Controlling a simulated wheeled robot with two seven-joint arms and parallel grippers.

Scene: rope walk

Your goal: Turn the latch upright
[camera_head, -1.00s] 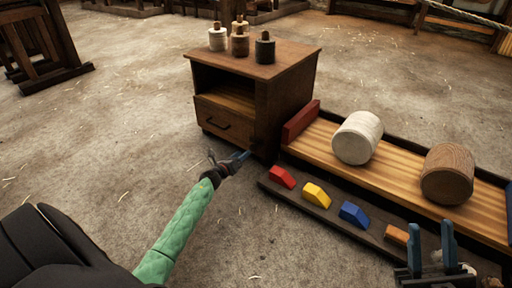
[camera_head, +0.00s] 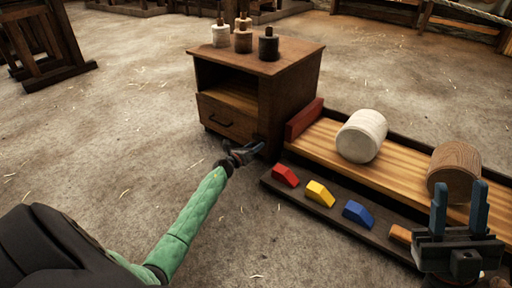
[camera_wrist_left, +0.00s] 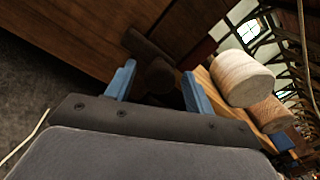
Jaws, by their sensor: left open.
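The latch (camera_wrist_left: 145,47) is a dark wooden piece on the cabinet front in the left wrist view. It looks tilted there, with a rounded end towards me. In the head view my gripper mostly hides it. My left gripper (camera_head: 246,152) is at the cabinet's lower right front edge. In the left wrist view my open blue fingers (camera_wrist_left: 158,74) stand on either side of the rounded end; I cannot tell whether they touch it. The wooden cabinet (camera_head: 292,100) has an open shelf above a drawer (camera_head: 228,119). My right gripper (camera_head: 459,212) is open and empty at the lower right.
To the right, a long wooden tray (camera_head: 322,145) holds a white roll (camera_head: 361,136) and a brown roll (camera_head: 453,168). Coloured blocks (camera_head: 319,193) lie on a dark strip in front.

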